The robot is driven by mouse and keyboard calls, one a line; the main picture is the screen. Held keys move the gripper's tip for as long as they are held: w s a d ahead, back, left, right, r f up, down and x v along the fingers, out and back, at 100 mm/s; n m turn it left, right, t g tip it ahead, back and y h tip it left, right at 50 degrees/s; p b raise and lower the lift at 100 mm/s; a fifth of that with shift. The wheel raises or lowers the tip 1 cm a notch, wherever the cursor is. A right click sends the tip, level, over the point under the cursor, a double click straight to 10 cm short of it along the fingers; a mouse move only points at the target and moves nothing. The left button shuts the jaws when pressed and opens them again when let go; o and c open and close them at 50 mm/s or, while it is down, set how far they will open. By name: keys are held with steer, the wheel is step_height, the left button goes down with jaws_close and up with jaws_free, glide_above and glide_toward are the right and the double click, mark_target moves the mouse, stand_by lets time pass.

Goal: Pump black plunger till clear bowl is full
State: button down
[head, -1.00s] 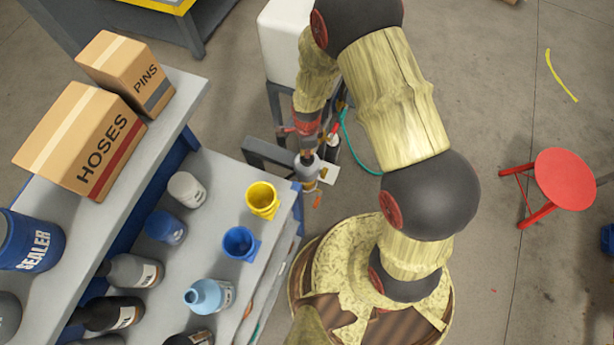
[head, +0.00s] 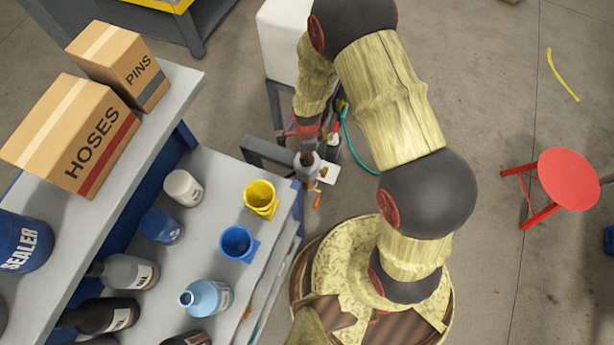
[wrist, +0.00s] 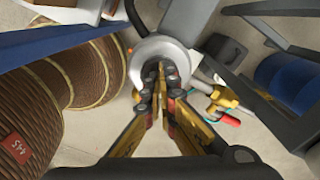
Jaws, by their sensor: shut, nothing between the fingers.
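My gripper (wrist: 160,84) is shut, with its fingertips together over the round grey pump body (wrist: 137,66) in the wrist view. In the head view my gripper (head: 307,149) points down at the pump (head: 309,167), beside the grey frame. The black plunger cannot be made out apart from the dark fingertips; the fingers cover the middle of the pump top. I cannot tell whether the fingertips touch it. The clear bowl cannot be made out in either view, so its fill level does not show.
A yellow valve fitting (wrist: 222,98) and a teal hose (head: 358,152) lie beside the pump. A shelf (head: 208,165) with a yellow cup (head: 261,198), a blue cup (head: 238,243) and several bottles stands to the left. A red stool (head: 567,178) stands right, with open floor around it.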

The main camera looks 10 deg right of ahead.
stand_by(0.3)
steer(key=shift+r+p, duration=1.5)
steer(key=shift+r, duration=0.3)
steer(key=shift+r+p, duration=2.15)
steer(key=shift+r, duration=0.85)
